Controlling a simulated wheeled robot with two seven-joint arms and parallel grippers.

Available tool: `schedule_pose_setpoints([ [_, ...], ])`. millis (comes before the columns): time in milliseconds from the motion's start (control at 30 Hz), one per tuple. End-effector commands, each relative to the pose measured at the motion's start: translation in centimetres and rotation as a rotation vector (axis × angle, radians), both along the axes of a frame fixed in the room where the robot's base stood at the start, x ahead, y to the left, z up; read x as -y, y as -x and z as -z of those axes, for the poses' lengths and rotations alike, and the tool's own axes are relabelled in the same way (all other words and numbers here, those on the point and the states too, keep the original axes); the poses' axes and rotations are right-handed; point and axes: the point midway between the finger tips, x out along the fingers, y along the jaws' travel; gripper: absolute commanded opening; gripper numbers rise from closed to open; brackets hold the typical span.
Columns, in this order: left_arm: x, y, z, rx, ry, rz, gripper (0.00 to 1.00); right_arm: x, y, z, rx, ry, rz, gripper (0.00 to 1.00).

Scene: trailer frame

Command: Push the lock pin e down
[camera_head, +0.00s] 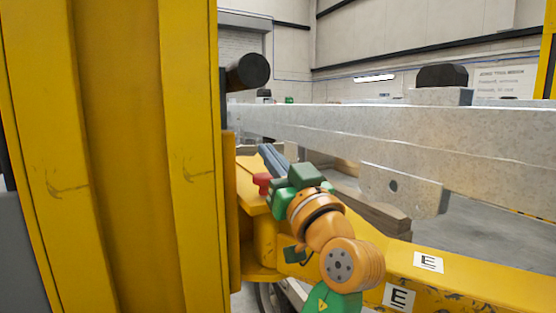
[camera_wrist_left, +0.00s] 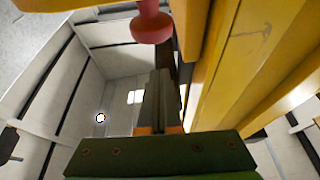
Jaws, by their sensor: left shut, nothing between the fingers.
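A red round-headed pin (camera_head: 262,183), which I take to be lock pin e, stands at the yellow frame beside the tall yellow post. It also shows at the top of the left wrist view as a pinkish-red knob (camera_wrist_left: 152,25) on a short stem. My left gripper (camera_head: 266,152) has grey fingers closed together with nothing between them. In the head view the fingers are just behind and right of the pin. In the left wrist view the closed fingertips (camera_wrist_left: 160,72) are below the knob, with a visible gap. The pin's lower end is hidden. My right gripper is not in view.
The tall yellow post (camera_head: 110,150) fills the left of the head view. A long grey beam (camera_head: 390,125) runs behind my arm. A black cylinder (camera_head: 248,71) juts from the post.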

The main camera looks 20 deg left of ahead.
Motion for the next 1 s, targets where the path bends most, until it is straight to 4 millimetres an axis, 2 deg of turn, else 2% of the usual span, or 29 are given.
schedule_pose_setpoints([
  [33,1.2,0.7,2.0,0.003,0.001,0.01,0.0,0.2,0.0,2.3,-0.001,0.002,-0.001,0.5],
  [167,3.6,2.6,3.1,0.003,0.0,0.009,0.0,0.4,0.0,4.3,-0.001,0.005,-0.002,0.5],
  [300,5.5,4.2,3.7,0.002,-0.001,0.006,0.0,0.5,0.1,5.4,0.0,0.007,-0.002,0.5],
  [533,6.9,5.3,3.9,0.002,-0.001,0.004,0.0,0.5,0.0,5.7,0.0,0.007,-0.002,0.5],
  [1000,7.0,5.3,3.9,0.001,-0.001,0.005,0.0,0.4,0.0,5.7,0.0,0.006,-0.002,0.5],
])
